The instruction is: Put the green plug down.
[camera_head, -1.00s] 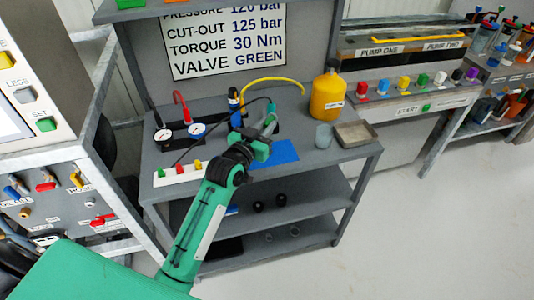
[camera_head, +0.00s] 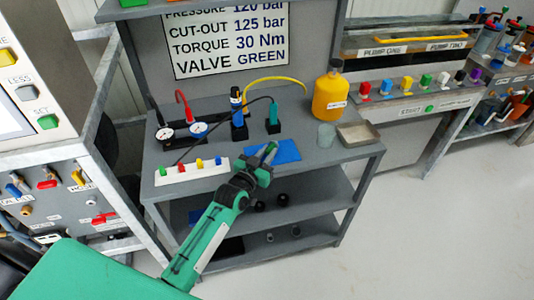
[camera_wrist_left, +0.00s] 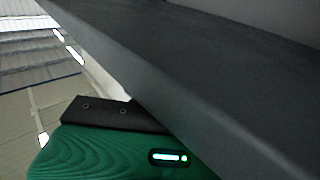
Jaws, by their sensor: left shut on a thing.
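A green plug (camera_head: 274,112) with a black cable stands upright in a black block on the grey bench. My left gripper (camera_head: 267,153) is in front of that block, apart from the plug, above the blue mat (camera_head: 288,150). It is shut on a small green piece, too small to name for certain. The left wrist view shows a green ribbed body (camera_wrist_left: 120,155) and a dark grey slab edge; it shows no fingertips. My right gripper is not in view.
A blue plug (camera_head: 236,101) stands left of the green one. A white strip (camera_head: 170,177) holds several coloured pegs. A yellow bottle (camera_head: 329,98), a grey cup (camera_head: 326,135) and a shallow tray (camera_head: 357,134) stand at right. Gauges (camera_head: 199,129) lie at left.

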